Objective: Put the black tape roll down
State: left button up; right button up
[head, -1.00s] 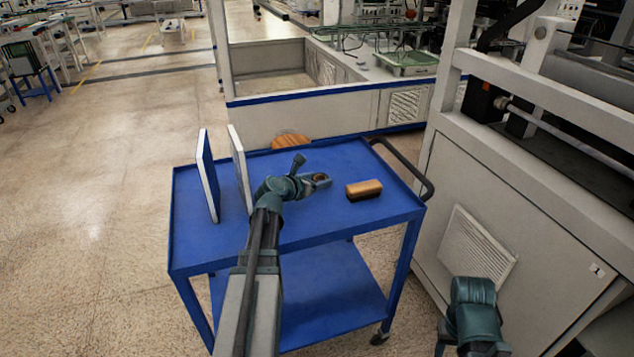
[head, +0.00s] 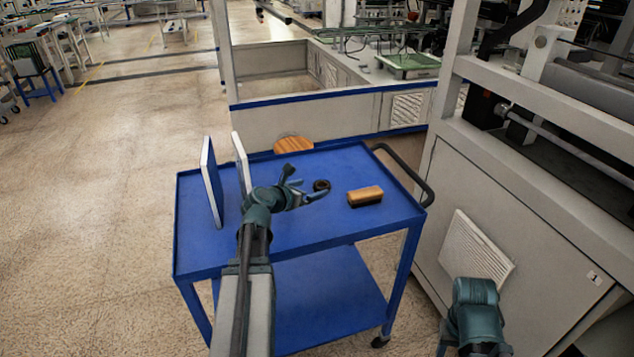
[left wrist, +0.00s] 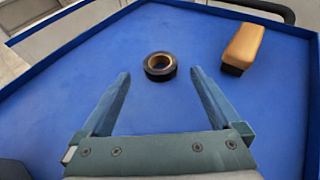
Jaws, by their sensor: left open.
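The black tape roll (head: 321,185) lies flat on the blue top of the cart (head: 330,222). In the left wrist view the tape roll (left wrist: 160,66) shows a brown inner core and sits just beyond the fingertips, midway between their lines. My left gripper (head: 306,189) is open and empty, with its two fingers (left wrist: 160,80) spread apart and clear of the roll. My right arm shows at the lower right of the head view, but its gripper fingers cannot be seen there.
A wooden-handled brush (head: 365,196) lies right of the roll, also in the left wrist view (left wrist: 243,45). Two upright panels (head: 211,182) stand on the cart's left side. A black handle (head: 405,172) is at the cart's right end. A grey machine (head: 500,200) stands to the right.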

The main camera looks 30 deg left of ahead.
pick_arm(q)
jog(key=p+v, duration=0.1)
jog(key=v, duration=0.5)
jog(key=shift+s+r+p, duration=0.1)
jog(key=shift+s+p, duration=0.1)
jog(key=shift+p, duration=0.2)
